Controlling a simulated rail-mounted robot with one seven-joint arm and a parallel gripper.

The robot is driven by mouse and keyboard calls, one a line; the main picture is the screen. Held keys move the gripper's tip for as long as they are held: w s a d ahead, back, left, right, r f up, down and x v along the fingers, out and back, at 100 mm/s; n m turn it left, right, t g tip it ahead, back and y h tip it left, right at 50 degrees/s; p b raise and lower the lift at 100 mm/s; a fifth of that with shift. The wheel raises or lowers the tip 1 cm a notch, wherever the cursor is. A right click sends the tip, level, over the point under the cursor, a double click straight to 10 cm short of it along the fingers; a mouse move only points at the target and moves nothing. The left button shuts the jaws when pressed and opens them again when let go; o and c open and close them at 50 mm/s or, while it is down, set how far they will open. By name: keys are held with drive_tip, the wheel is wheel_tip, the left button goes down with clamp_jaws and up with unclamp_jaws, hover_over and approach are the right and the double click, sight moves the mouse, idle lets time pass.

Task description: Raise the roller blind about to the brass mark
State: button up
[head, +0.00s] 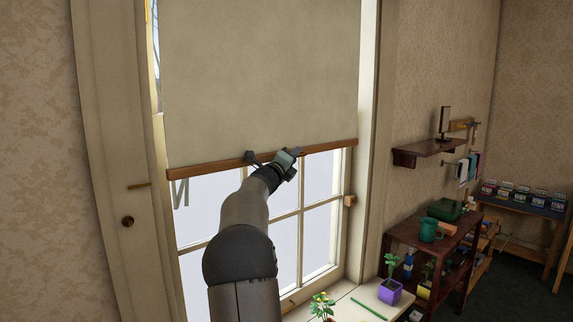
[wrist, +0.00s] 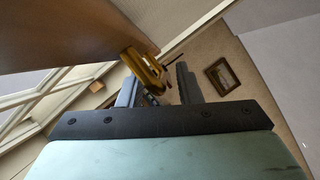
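The beige roller blind (head: 260,75) covers the upper window in the head view. Its wooden bottom bar (head: 215,165) appears slightly higher in the picture than the thin brass mark (head: 138,186) on the left frame. My gripper (head: 292,153) is at the bar, right of its middle. In the wrist view the bar (wrist: 75,45) fills the upper left, with a brass pull (wrist: 143,68) on it. The fingers of my gripper (wrist: 158,88) stand apart around the pull's near end. The pull lies closer to the left finger, with a gap to the right one; contact is unclear.
A round knob (head: 127,221) is on the left frame, and a small wooden block (head: 349,201) on the right. A white sill (head: 345,305) below holds a purple flowerpot (head: 389,292) and a green stick (head: 368,309). A dark shelf unit (head: 400,232) stands at right.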

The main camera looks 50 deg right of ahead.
drive_tip(key=b+v, duration=0.4)
drive_tip(key=v, duration=1.3)
